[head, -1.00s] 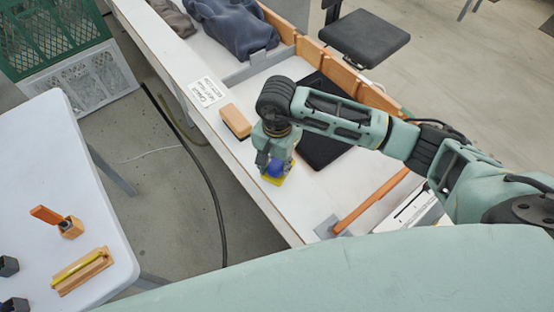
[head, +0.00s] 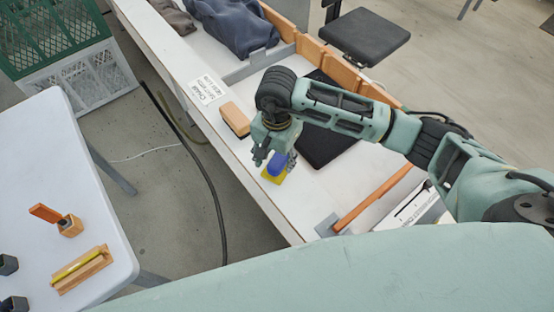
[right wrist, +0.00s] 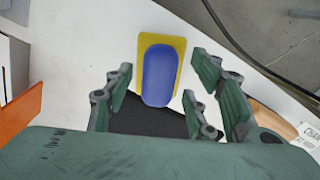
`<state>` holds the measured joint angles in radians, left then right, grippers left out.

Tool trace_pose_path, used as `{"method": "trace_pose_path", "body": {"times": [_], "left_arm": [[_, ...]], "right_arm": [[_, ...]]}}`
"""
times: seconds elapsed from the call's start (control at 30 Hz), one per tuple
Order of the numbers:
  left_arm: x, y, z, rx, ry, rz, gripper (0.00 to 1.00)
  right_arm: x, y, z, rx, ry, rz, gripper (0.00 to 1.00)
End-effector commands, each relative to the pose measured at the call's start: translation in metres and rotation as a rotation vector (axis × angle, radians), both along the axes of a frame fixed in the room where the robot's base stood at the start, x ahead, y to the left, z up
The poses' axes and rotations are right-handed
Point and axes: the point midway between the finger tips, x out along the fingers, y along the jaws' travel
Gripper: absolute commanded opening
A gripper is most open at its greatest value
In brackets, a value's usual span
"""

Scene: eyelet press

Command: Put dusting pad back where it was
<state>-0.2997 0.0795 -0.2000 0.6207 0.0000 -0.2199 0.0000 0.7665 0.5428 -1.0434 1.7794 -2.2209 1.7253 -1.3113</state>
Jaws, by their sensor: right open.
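The dusting pad, a blue grip on a yellow base (head: 274,179), lies flat on the white bench top near its front edge. It also shows in the right wrist view (right wrist: 160,75), with its yellow rim around the blue. My right gripper (head: 266,158) is open just beside and above the pad, partly covering it in the head view. In the right wrist view its fingers are spread wide to either side, and nothing is held between them. My left gripper is not in view.
A wooden block with a dark underside (head: 235,119) and a written label card (head: 207,90) lie farther along the bench. A black mat (head: 325,145) lies behind the gripper. An orange strip (head: 372,200) is to the right. Dark cloth (head: 234,25) lies farther back.

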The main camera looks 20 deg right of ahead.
Motion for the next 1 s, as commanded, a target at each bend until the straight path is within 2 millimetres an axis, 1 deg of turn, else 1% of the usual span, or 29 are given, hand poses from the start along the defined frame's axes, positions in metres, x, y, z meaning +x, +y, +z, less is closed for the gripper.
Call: {"method": "trace_pose_path", "body": {"times": [0.03, 0.3, 0.4, 0.5, 0.7, 1.0], "left_arm": [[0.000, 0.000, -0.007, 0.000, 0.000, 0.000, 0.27], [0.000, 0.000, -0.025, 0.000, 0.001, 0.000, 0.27], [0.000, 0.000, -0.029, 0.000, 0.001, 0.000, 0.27], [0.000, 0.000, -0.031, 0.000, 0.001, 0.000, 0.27], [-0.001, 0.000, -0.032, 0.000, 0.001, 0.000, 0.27], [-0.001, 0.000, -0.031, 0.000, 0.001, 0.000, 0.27]], "right_arm": [[0.001, 0.000, 0.008, 0.000, -0.006, 0.003, 0.51], [0.001, 0.000, 0.067, 0.000, -0.006, 0.002, 0.51], [0.000, 0.000, 0.084, 0.000, -0.004, 0.002, 0.51], [0.000, 0.000, 0.096, -0.001, -0.002, 0.002, 0.51], [-0.001, 0.000, 0.105, -0.001, 0.001, 0.002, 0.51], [-0.001, 0.000, 0.105, 0.000, 0.001, 0.002, 0.51]]}}
